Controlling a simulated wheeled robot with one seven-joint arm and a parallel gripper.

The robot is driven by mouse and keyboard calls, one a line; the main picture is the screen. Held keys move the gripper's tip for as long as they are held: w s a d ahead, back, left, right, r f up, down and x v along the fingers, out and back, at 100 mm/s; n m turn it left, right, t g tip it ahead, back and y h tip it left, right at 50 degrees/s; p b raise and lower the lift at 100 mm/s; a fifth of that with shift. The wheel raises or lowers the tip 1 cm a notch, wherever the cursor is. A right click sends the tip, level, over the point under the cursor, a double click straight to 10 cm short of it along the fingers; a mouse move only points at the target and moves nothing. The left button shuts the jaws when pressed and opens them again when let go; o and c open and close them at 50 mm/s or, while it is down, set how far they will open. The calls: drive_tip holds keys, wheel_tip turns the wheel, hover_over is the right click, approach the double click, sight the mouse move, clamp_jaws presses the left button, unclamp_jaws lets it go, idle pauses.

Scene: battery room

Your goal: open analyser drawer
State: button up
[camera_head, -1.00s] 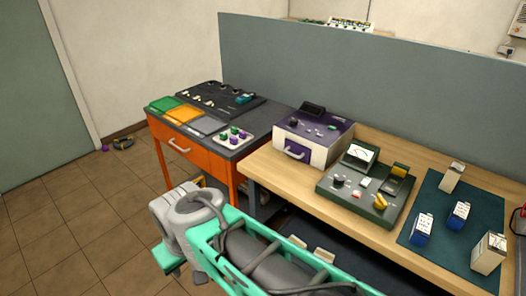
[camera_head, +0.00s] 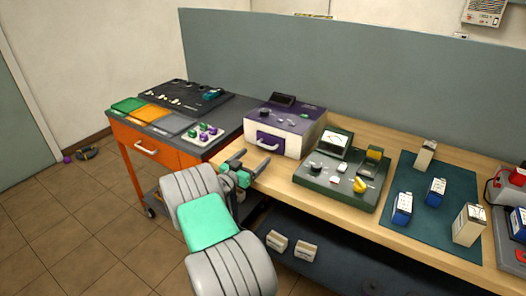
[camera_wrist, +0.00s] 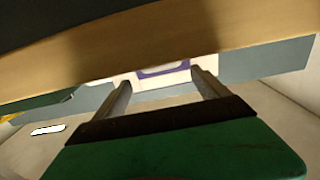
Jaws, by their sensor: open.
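The analyser (camera_head: 308,132) is a white box with a purple top and front, standing on the wooden bench. Its purple drawer front (camera_head: 285,148) has a pale handle (camera_head: 268,142) and looks closed. My gripper (camera_head: 250,161) is at the bench's front edge, just in front of the drawer and a little left of and below the handle, apart from it. The fingers are spread and empty. In the wrist view, my gripper (camera_wrist: 160,84) points towards the purple-and-white analyser front (camera_wrist: 150,74), which shows between and beyond the fingertips, partly cut off by the bench edge.
A green meter unit (camera_head: 345,170) stands right of the analyser. An orange cart (camera_head: 165,150) with trays adjoins on the left. A blue mat (camera_head: 415,228) with several small boxes lies further right. The wooden bench edge (camera_wrist: 230,30) looms close in the wrist view.

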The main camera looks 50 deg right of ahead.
sight(272, 142)
drive_tip(key=d, duration=0.4)
drive_tip(key=d+p, duration=0.1)
drive_tip(key=d, duration=0.2)
drive_tip(key=shift+w, duration=0.35)
